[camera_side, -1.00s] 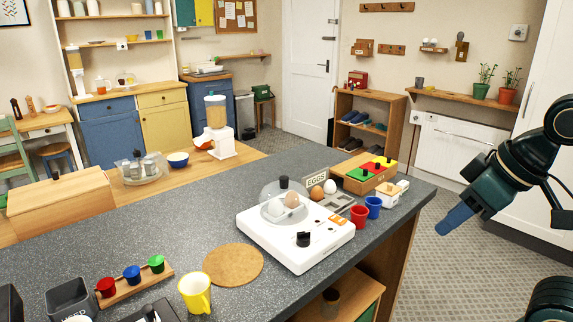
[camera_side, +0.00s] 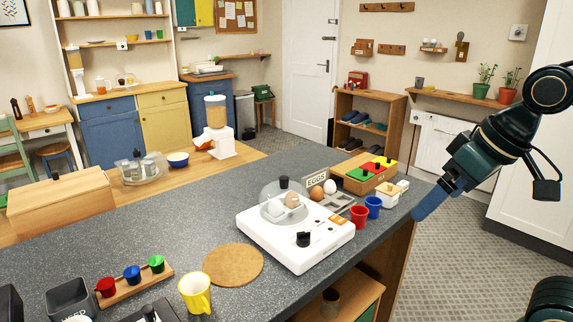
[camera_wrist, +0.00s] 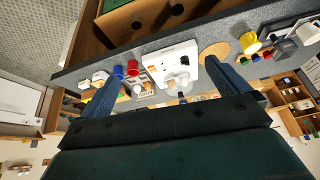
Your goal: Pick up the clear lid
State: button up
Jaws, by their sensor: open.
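The clear lid (camera_side: 268,197) is a see-through dome with a black knob, sitting on the white egg cooker (camera_side: 300,240) on the dark counter. Eggs show through it. In the wrist view the lid (camera_wrist: 181,84) is small, on the white cooker (camera_wrist: 172,62), between my fingers in the picture but well away from them. My gripper (camera_side: 434,203) is at the counter's right end in the side view, apart from the lid. In the wrist view my gripper (camera_wrist: 165,88) has its two blue fingers spread wide with nothing between them.
Red cup (camera_side: 359,216), blue cup (camera_side: 373,206), loose eggs (camera_side: 323,190) and a wooden block with coloured pieces (camera_side: 366,173) stand between my gripper and the lid. A round cork mat (camera_side: 233,265) and yellow mug (camera_side: 195,292) are left of the cooker.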

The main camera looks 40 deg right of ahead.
jog(key=w+r+m+g, duration=0.1)
jog(key=w+r+m, duration=0.35)
jog(key=w, duration=0.55)
jog(key=w+r+m+g, duration=0.1)
jog(key=w+r+m, duration=0.3)
jog(key=w, duration=0.6)
jog(key=w+f+m+g, duration=0.1)
jog(key=w+f+m, duration=0.2)
jog(key=w, duration=0.6)
jog(key=w+f+m+g, duration=0.2)
jog(key=w+f+m, duration=0.2)
jog(key=w, duration=0.5)
jog(key=shift+m, duration=0.65)
jog(key=shift+w, duration=0.1)
send_over(284, 178)
jog(key=shift+f, duration=4.2)
jog(key=shift+f, duration=2.6)
